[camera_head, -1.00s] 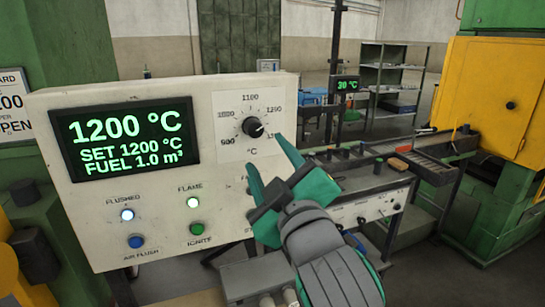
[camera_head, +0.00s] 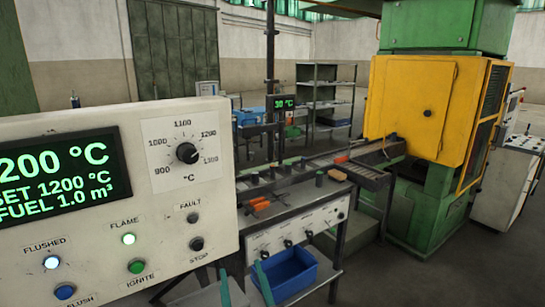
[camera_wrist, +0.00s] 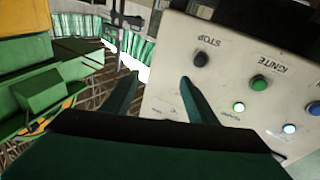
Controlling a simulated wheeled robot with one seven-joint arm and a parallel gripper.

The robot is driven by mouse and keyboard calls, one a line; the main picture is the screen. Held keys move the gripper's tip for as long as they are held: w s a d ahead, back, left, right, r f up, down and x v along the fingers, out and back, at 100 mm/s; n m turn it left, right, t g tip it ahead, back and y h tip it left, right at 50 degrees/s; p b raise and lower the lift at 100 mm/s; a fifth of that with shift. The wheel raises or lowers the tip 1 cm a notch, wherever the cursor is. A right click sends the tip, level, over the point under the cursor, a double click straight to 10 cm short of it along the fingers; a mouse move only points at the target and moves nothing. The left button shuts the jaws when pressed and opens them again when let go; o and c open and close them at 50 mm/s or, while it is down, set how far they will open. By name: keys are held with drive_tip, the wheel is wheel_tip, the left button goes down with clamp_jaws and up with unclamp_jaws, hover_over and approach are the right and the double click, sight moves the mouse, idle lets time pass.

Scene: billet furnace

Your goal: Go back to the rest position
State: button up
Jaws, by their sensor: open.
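My gripper (camera_head: 244,282) shows only as two green fingertips at the bottom edge of the head view, below the control panel's right corner. In the wrist view my gripper (camera_wrist: 158,90) has its two green fingers spread apart with nothing between them. The control panel (camera_head: 220,215) fills the left of the head view, with its dial (camera_head: 187,153), a lit FLAME lamp and a lit FLUSHED lamp. Its display (camera_head: 62,168) is partly cut off and reads a set point of 1200 °C. In the wrist view the panel (camera_wrist: 215,85) appears upside down, apart from the fingers or behind them.
A blue bin (camera_head: 288,270) sits on the lower shelf of a workbench (camera_head: 300,200) right of the panel. Orange pieces lie on the bench top. A green and yellow machine (camera_head: 415,110) stands beyond it. Open floor (camera_head: 430,275) lies at the lower right.

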drive_tip(key=s+d+f+m+g+h, duration=0.1)
drive_tip(key=s+d+f+m+h, duration=0.15)
drive_tip(key=s+f, duration=0.65)
drive_tip(key=s+d+f+m+h, duration=0.1)
drive_tip(key=s+f+m+h, duration=0.3)
drive_tip(key=f, duration=0.9)
drive_tip(key=s+d+f+n+g, duration=0.1)
drive_tip(key=s+f, duration=0.2)
drive_tip(key=s, duration=0.9)
drive_tip(key=s+d+f+n+g+y, duration=0.1)
drive_tip(key=s+f, duration=0.3)
drive_tip(key=s, duration=0.8)
drive_tip(key=shift+s+d+g, duration=0.2)
drive_tip(key=shift+d+g, duration=0.1)
drive_tip(key=shift+d, duration=0.25)
drive_tip(key=c, duration=0.5)
drive_tip(key=shift+a, duration=0.1)
drive_tip(key=shift+c, duration=0.2)
